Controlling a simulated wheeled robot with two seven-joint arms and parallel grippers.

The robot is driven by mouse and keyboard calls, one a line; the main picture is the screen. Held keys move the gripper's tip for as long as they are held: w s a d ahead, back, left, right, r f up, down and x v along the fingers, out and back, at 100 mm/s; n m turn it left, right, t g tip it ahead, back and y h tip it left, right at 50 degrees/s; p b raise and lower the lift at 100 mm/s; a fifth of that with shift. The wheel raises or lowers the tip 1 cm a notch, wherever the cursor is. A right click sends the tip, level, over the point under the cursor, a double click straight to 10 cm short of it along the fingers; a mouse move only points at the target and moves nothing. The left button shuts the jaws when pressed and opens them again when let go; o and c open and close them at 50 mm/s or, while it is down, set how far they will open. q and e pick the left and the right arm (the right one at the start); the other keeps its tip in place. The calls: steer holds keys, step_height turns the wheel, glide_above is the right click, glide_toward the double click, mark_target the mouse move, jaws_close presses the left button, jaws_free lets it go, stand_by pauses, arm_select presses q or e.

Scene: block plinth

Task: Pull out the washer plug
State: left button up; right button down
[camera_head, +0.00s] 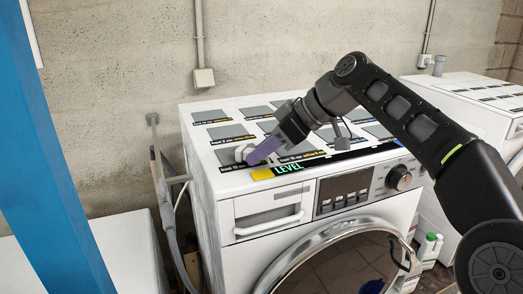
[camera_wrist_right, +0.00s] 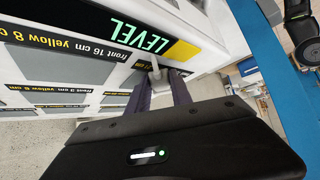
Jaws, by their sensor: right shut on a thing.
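The white washer (camera_head: 258,205) stands against the wall, with its round door at the front. My right gripper (camera_head: 262,152) reaches in from the right over the washer's top, near its left front corner. Its purple fingers are shut on a small white piece that looks like the plug (camera_head: 243,153). The plug also shows in the right wrist view (camera_wrist_right: 157,72), at the fingertips. Whether it touches the washer top is unclear. The fingers hide part of it. My left gripper is not in view.
Grey panels with labels cover the washer top, with a green LEVEL strip (camera_head: 320,160) at its front edge. A grey hose (camera_head: 163,190) hangs left of the washer. A blue post (camera_head: 50,150) stands at far left. A second white machine (camera_head: 470,100) stands right.

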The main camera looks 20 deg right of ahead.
steer(key=shift+f, duration=0.15)
steer(key=c, duration=1.1)
jaws_free()
steer(key=shift+o, duration=0.2)
steer(key=shift+s+d+r, duration=0.2)
steer(key=shift+d+r, duration=0.1)
steer(key=shift+r, duration=0.05)
steer(key=v, duration=0.4)
steer(key=shift+d+r, duration=0.1)
steer(key=shift+r, duration=0.05)
steer(key=shift+s+d+r+p, duration=0.3)
steer(key=shift+r+p, duration=0.35)
steer(key=shift+p, duration=0.1)
steer(key=shift+s+d+r+p, duration=0.3)
steer(key=shift+s+d+p, duration=0.05)
steer(key=shift+p, duration=0.2)
